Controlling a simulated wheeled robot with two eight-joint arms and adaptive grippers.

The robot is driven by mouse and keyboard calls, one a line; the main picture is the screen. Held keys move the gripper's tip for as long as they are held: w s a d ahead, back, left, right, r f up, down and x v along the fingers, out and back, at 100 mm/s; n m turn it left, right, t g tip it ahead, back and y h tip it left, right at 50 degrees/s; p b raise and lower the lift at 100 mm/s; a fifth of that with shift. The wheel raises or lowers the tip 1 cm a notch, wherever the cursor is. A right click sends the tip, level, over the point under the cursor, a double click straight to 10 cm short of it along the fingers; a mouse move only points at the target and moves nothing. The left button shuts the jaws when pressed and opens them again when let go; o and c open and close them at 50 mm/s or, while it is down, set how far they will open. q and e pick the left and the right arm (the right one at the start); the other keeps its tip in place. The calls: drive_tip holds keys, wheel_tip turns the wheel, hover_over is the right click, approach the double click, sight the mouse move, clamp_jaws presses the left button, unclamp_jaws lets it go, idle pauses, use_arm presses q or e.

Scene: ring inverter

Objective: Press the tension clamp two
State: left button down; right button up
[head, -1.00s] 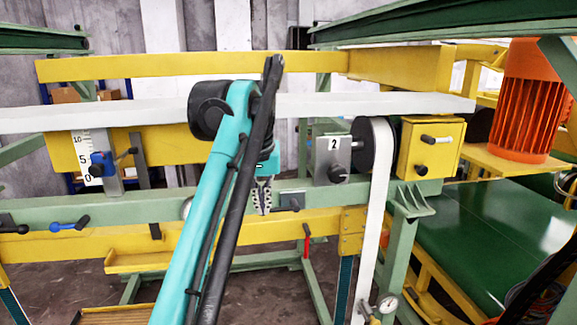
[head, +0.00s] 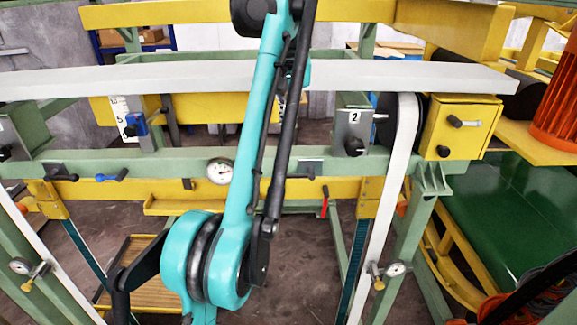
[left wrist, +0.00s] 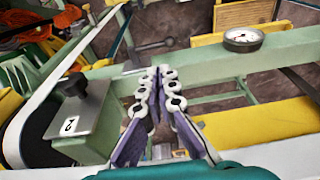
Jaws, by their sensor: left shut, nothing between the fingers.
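A grey box marked 2 (head: 351,130) with a black knob (head: 354,147) sits on the green beam, left of the black roller in the head view. The wrist view shows this box (left wrist: 75,120) at left, its knob (left wrist: 73,86) upright. A small bracket with a dark lever (head: 310,167) sits on the beam left of the box; a lever (left wrist: 157,45) also shows beyond my fingers. My left gripper (left wrist: 160,78) is shut and empty, over the beam beside the box, apart from the knob. In the head view my arm hides it. My right gripper is not in view.
A round gauge (head: 220,171) is on the beam left of the bracket. A long white belt (head: 160,78) runs above the beam, and a white strap (head: 388,190) hangs from the roller. A yellow box (head: 462,128) stands right of the roller.

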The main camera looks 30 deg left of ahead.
use_arm(q)
drive_tip(key=f, duration=0.4)
drive_tip(key=w+a+f, duration=0.1)
drive_tip(key=f, duration=0.4)
drive_tip(key=w+f+b, duration=0.1)
drive_tip(key=f, duration=0.3)
drive_tip(key=shift+a+f, duration=0.15)
drive_tip(key=shift+a, duration=0.05)
drive_tip(key=shift+a+f+t+h, duration=0.1)
drive_tip(key=shift+f+t+h, duration=0.1)
drive_tip(key=shift+t+h, duration=0.1)
